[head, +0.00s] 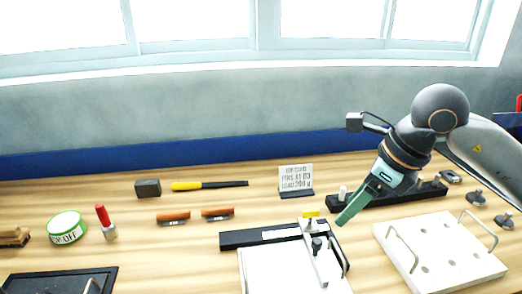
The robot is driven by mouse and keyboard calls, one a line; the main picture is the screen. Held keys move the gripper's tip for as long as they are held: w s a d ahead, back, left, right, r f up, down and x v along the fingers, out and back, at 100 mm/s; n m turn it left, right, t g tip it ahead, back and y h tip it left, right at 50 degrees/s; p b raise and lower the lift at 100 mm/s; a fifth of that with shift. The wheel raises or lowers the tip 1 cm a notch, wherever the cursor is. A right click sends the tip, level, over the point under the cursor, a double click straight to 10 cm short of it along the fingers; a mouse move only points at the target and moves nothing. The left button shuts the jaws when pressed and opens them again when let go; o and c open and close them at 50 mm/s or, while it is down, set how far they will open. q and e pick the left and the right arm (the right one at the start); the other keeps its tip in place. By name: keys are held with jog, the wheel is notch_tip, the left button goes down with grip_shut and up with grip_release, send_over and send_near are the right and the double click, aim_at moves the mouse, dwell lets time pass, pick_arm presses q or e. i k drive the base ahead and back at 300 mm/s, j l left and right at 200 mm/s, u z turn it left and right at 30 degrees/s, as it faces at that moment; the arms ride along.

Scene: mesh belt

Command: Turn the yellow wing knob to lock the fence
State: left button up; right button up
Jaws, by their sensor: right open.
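The yellow wing knob (311,214) sits on top of the fence (321,255), near its far end. The fence is a light bar lying across a white plate (270,272) and a black rail (242,239). A black knob (317,245) stands on the fence nearer to me. My right gripper (345,217) comes in from the right with its fingers pointing down to the left. Its tips are to the right of the yellow knob, apart from it in the picture. It holds nothing that I can see. My left gripper is out of view.
A sign (296,180) stands behind the knob. A black rack (425,192) lies behind my right gripper, and a white plate with handles (440,252) is at right. A yellow-handled file (208,185), a green tape roll (67,228) and a black tray (62,279) are at left.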

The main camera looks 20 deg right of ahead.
aim_at(310, 214)
jog(key=k, duration=1)
